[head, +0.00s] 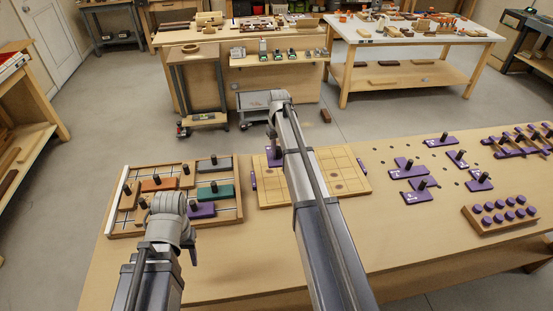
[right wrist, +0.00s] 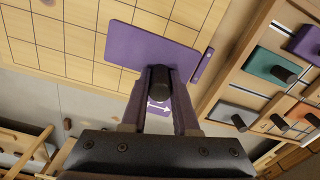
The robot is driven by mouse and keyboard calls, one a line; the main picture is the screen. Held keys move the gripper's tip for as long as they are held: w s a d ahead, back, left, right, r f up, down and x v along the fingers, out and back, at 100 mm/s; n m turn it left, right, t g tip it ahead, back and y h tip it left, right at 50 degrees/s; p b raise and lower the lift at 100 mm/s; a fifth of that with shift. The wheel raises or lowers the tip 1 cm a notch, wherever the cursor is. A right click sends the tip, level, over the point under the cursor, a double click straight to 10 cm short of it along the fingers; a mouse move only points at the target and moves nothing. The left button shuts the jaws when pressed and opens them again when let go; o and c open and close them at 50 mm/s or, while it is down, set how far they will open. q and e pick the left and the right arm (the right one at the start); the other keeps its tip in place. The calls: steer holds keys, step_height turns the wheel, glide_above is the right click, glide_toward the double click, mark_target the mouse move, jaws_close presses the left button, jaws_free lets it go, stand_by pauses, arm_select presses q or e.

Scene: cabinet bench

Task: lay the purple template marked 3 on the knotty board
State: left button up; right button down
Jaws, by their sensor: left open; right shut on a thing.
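The knotty board (head: 300,190) is a pale gridded panel with dark knots at the middle of the bench; it also shows in the right wrist view (right wrist: 60,40). My right gripper (right wrist: 160,80) is shut on the black knob of a purple template (right wrist: 150,48). The template overlaps the board's edge in the right wrist view, with a white arrow near the knob; I cannot read a number. In the head view the template (head: 274,154) shows beside my arm, at the board's far left. Whether it touches the board is unclear. My left gripper (head: 190,250) is open and empty at front left.
A framed tray (head: 128,233) with coloured knobbed pieces lies left of the board. A small purple piece (head: 253,179) sits at the board's left edge. Several purple templates (head: 410,168) and a block of purple pegs (head: 500,224) lie to the right. The front bench is clear.

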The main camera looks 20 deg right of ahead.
arm_select(q)
steer(key=shift+f+b, duration=0.3)
steer(key=shift+b, duration=0.4)
arm_select(e)
steer(key=s+a, duration=0.3)
steer(key=s, duration=0.4)
steer(key=shift+f, duration=0.3)
arm_select(q)
steer(key=shift+f, duration=0.15)
arm_select(e)
steer(key=shift+f, duration=0.15)
arm_select(q)
step_height(320, 180, down, 7)
steer(key=b, duration=0.7)
arm_select(e)
step_height(320, 180, down, 7)
arm_select(q)
steer(key=shift+f+b, duration=0.65)
steer(key=shift+b, duration=0.15)
arm_select(e)
steer(key=shift+f, duration=0.65)
arm_select(q)
steer(key=shift+f, duration=0.25)
arm_select(e)
steer(key=shift+f, duration=0.25)
arm_select(q)
steer(key=shift+f+b, duration=0.15)
steer(key=shift+b, duration=0.3)
arm_select(e)
steer(key=shift+f, duration=0.2)
